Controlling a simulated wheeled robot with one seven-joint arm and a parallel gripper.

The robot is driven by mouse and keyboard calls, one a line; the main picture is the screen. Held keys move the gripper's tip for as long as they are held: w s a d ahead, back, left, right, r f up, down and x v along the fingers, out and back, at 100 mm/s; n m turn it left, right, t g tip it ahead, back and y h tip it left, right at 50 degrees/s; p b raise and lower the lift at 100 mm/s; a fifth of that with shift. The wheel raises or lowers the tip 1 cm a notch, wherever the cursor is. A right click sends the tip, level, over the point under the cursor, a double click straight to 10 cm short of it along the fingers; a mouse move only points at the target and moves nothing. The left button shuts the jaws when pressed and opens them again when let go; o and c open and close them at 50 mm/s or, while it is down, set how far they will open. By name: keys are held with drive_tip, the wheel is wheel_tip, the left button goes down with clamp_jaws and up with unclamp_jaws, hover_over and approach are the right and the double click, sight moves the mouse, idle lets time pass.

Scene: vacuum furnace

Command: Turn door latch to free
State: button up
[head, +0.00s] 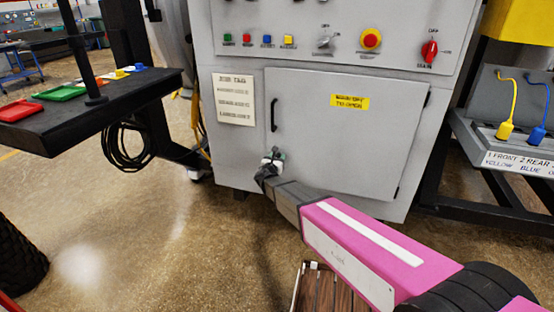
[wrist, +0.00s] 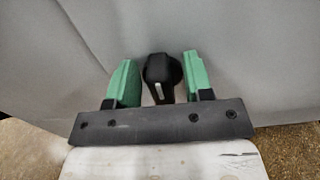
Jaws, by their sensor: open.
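The grey cabinet door (head: 350,150) is shut, with a black bar handle (head: 273,115) near its left edge. The door latch (wrist: 161,72) is a black knob with a white mark, seen in the wrist view against the grey panel. My gripper (wrist: 160,78) is open, with one green finger on each side of the latch. A gap shows between the latch and each finger. In the head view my gripper (head: 273,157) is at the lower left of the door, below the handle, and mostly hides the latch.
Above the door is a control panel with a yellow-ringed red button (head: 371,39) and a red rotary switch (head: 429,51). A black shelf (head: 60,125) with coloured trays stands left. A rack with yellow and blue plugs (head: 505,131) stands right. A slatted wooden item (head: 318,290) lies low in front.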

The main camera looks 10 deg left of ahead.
clamp_jaws()
drive_tip(key=shift+m, duration=0.3)
drive_tip(key=m, duration=0.3)
drive_tip(key=shift+d+m, duration=0.3)
drive_tip(key=m, duration=0.3)
drive_tip(key=shift+d+f+m, duration=0.2)
drive_tip(key=shift+m, duration=0.1)
drive_tip(key=shift+s+d+f+m, duration=0.1)
drive_tip(key=shift+f+m, duration=0.05)
drive_tip(key=shift+m, duration=1.2)
drive_tip(key=shift+w+d+f+m, duration=0.1)
drive_tip(key=shift+f+m, duration=0.05)
drive_tip(key=shift+m, duration=1.25)
drive_tip(key=shift+s+d+f+m, duration=0.1)
drive_tip(key=shift+f+m, duration=0.05)
drive_tip(key=shift+m, duration=1.2)
